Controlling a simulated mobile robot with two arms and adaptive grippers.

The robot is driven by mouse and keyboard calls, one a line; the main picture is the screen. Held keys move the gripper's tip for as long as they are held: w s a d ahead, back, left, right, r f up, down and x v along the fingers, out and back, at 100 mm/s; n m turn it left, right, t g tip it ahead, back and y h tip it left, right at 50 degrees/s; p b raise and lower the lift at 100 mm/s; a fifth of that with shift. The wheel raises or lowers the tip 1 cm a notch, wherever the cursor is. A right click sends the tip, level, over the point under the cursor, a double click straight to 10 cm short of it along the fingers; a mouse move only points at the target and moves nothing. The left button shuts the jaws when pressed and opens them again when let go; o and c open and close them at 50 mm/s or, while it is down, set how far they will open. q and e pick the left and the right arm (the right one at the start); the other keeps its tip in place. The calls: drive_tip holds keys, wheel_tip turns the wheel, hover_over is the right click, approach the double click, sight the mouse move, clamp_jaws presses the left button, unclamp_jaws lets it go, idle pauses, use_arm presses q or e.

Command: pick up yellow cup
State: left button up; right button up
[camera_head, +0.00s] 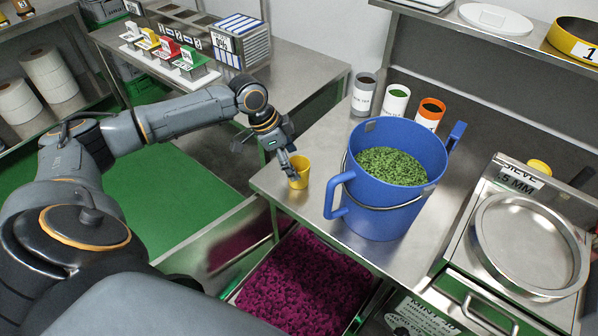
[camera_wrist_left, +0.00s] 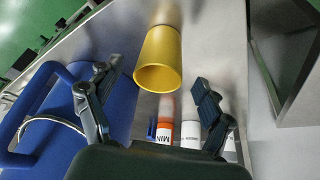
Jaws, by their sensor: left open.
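The small yellow cup (camera_head: 299,172) stands upright on the steel table near its left edge, left of the big blue bucket (camera_head: 385,205). My left gripper (camera_head: 274,156) is open and empty, close beside the cup on its left in the head view. In the left wrist view the cup (camera_wrist_left: 160,58) lies just ahead of my left gripper (camera_wrist_left: 151,82), between the lines of its two spread fingers, with gaps on both sides. From the head view alone I cannot tell whether a finger touches the cup. My right gripper is not in view.
The blue bucket holds green leaves and stands close right of the cup. Three labelled canisters, including an orange one (camera_head: 430,115), stand behind it. A round sieve (camera_head: 530,243) is at the right. A bin of purple material (camera_head: 305,285) sits below the table edge.

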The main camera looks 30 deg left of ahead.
use_arm(q)
drive_tip(key=p+x, duration=0.1)
drive_tip(key=x, duration=0.3)
drive_tip(key=shift+f, duration=0.2)
drive_tip(key=shift+w+f, duration=0.1)
drive_tip(key=shift+f, duration=0.15)
drive_tip(key=shift+d+f, duration=0.1)
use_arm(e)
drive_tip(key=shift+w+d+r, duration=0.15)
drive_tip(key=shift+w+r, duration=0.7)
use_arm(q)
drive_tip(key=shift+c, duration=0.5)
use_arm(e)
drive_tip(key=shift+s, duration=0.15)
use_arm(q)
drive_tip(key=c, duration=1)
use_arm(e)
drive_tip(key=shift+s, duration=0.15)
